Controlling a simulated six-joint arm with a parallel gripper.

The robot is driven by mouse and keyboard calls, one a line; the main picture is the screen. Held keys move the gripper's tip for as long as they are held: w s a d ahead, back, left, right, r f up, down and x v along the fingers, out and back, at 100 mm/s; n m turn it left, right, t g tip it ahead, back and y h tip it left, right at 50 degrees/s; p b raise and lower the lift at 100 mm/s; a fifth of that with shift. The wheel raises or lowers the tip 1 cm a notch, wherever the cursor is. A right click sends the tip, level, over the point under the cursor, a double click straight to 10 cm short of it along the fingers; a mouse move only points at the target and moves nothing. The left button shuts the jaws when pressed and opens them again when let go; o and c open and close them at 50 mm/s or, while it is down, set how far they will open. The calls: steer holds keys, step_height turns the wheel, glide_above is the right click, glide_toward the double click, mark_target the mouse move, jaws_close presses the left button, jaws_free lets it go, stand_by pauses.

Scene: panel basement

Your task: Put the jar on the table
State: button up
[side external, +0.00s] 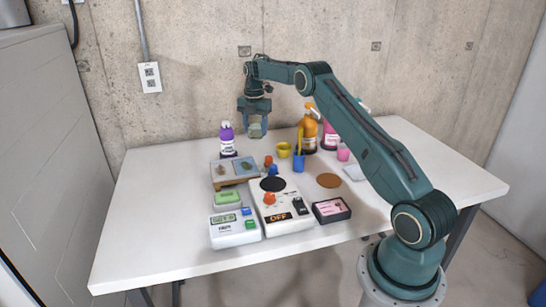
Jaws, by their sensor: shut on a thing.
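My gripper (256,127) hangs over the back part of the white table (165,215), pointing down. It is shut on a small pale grey-green thing (256,131), which looks like the jar; its shape is mostly hidden by the fingers and it is small in this view. The held thing appears above the tabletop, to the right of a purple bottle with a white label (227,140). How high it is above the table I cannot tell exactly.
A raised board (233,171), a green-topped box (228,199), a white panel (280,215) and a dark box (331,210) fill the middle. A yellow cup (284,150), blue cup (299,164) and orange bottle (309,132) stand behind. The table's left side is clear.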

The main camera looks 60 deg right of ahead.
steer(key=shift+f, duration=0.1)
steer(key=shift+f, duration=3.9)
steer(key=o, duration=1.1)
steer(key=shift+f, duration=0.15)
step_height(320, 180, up, 12)
steer(key=shift+r, duration=0.15)
